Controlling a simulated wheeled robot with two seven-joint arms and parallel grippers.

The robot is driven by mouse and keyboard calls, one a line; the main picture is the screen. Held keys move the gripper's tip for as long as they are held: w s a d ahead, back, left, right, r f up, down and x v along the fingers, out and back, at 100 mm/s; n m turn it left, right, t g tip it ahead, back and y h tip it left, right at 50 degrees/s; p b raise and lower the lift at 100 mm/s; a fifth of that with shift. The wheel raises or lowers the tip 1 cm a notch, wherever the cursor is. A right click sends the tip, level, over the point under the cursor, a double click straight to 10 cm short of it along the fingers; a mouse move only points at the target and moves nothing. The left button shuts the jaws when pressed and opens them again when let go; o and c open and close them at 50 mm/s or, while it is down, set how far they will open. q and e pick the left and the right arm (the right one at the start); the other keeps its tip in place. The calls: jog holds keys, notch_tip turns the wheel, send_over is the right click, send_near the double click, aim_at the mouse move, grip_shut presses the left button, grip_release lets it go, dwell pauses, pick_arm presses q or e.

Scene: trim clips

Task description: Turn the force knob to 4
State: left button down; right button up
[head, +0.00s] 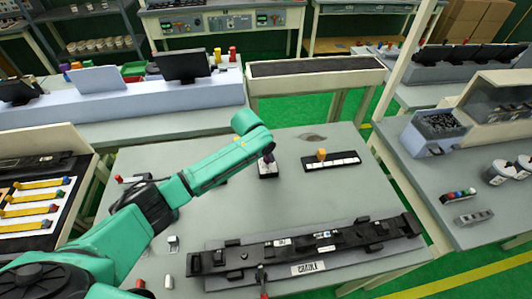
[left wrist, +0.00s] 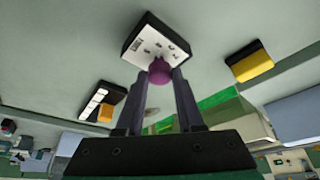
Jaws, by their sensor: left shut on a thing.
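The force knob (left wrist: 160,76) is a purple round knob in the left wrist view. It sits on a small black-edged base with a white marked face (left wrist: 152,42); the marks are too small to read surely. In the head view the base (head: 268,174) stands near the middle of the table, just below my gripper. My left gripper (head: 268,158) has come in from the left and is over the base. In the left wrist view its two dark fingers (left wrist: 160,88) are shut on the knob from both sides. The knob's pointer is not clear. My right gripper is not in view.
A black strip with white cells and an orange block (head: 321,154) lies right of the knob. A long black part in a cradle (head: 310,268) lies along the table front. A yellow-and-black block (left wrist: 250,64) shows in the left wrist view. The table (head: 345,195) is clear between strip and cradle.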

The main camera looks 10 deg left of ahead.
pick_arm(q)
jog(key=shift+w+r, duration=0.1)
jog(key=shift+r, duration=0.05)
jog(key=c, duration=0.5)
grip_release()
jog(key=shift+c, duration=0.2)
jog(key=b+v, duration=0.2)
jog(key=v, duration=1.2)
jog(key=shift+s+r, duration=0.2)
jog(key=shift+s, duration=0.05)
jog(key=shift+f, duration=0.1)
